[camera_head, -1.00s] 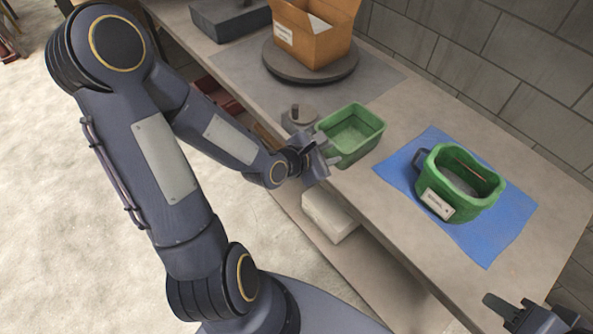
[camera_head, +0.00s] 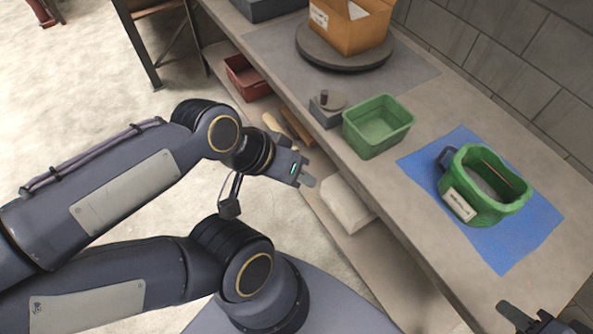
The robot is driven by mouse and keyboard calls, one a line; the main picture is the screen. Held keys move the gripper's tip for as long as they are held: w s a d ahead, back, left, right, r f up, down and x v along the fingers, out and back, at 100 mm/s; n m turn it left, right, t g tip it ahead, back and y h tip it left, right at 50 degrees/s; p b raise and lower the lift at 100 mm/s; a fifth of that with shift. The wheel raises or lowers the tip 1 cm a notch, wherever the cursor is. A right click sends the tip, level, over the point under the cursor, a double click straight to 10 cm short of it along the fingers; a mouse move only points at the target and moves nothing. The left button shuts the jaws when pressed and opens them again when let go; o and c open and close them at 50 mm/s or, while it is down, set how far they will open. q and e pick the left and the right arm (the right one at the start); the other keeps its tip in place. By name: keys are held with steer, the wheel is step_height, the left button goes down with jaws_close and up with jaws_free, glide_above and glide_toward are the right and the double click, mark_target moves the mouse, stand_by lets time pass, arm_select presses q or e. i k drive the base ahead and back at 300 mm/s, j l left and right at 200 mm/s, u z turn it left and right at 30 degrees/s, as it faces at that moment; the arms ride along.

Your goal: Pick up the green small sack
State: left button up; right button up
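The green small sack (camera_head: 471,207) stands upright and open-topped on a blue mat (camera_head: 520,243) at the right of the table. It has a white label on its front, a dark handle-like part at its left and a thin reddish stick inside. My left gripper (camera_head: 305,175) is beyond the table's front edge, well left of the sack and apart from it; its finger opening is not clear. My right gripper (camera_head: 520,318) is at the bottom right corner, below the sack and apart from it; it is partly cut off and its opening is unclear.
A green bin (camera_head: 378,127) stands left of the mat, beside a small grey block with a knob (camera_head: 327,108). A cardboard box (camera_head: 350,27) sits on a dark round turntable (camera_head: 345,57) farther back. A lower shelf holds a white block (camera_head: 345,203) and a red bin (camera_head: 246,79).

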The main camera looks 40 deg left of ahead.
mark_target(477, 187)
steer(key=i+j+u, duration=0.1)
steer(key=j, duration=0.35)
steer(key=i+j+u, duration=0.1)
steer(key=i+j, duration=0.2)
steer(key=i+j+u, duration=0.1)
steer(key=i+j, duration=0.15)
steer(key=j, duration=0.25)
